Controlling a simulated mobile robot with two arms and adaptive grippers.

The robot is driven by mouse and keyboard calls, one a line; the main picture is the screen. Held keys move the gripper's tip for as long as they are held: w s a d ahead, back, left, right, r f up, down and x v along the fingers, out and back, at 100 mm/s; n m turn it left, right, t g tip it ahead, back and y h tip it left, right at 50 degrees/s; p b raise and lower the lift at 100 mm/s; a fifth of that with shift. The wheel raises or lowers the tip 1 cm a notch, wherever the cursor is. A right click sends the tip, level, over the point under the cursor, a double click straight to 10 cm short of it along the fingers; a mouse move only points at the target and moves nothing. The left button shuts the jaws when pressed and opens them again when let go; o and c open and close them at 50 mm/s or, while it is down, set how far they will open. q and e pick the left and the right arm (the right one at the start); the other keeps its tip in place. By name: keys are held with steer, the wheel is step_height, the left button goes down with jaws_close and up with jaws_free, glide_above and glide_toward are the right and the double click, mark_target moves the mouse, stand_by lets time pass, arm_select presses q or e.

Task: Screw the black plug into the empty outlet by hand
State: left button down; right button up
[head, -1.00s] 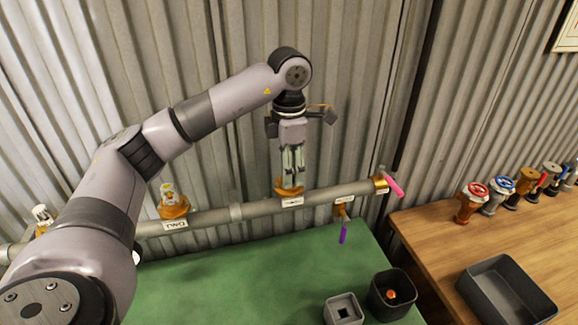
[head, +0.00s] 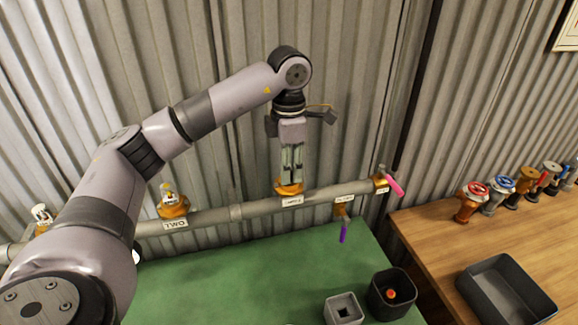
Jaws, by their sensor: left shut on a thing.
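My left gripper (head: 290,181) points straight down at an orange-brass outlet (head: 289,190) on the grey pipe (head: 262,207). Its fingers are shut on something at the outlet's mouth. The fingers hide the held thing, so I cannot see its colour or how deep it sits. Another brass outlet (head: 172,206), above a label reading TWO, has a fitting in its top. A further outlet with a pale fitting (head: 41,214) stands at the far left. My right gripper is not in view.
A pink-handled valve (head: 391,184) and a purple-handled one (head: 343,232) sit at the pipe's right end. A wooden bench (head: 430,230) holds several valves and a grey tray (head: 507,290).

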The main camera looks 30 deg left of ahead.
arm_select(q)
steer(key=m, duration=0.5)
steer(key=shift+b, duration=0.3)
steer(key=shift+m, duration=0.4)
steer(key=m, duration=0.5)
steer(key=shift+f, duration=0.1)
steer(key=shift+m+b, duration=0.4)
steer(key=shift+m, duration=0.5)
steer(key=c, duration=1.2)
jaws_free()
steer(key=shift+s, duration=0.1)
step_height(320, 180, up, 12)
steer(key=shift+r, duration=0.1)
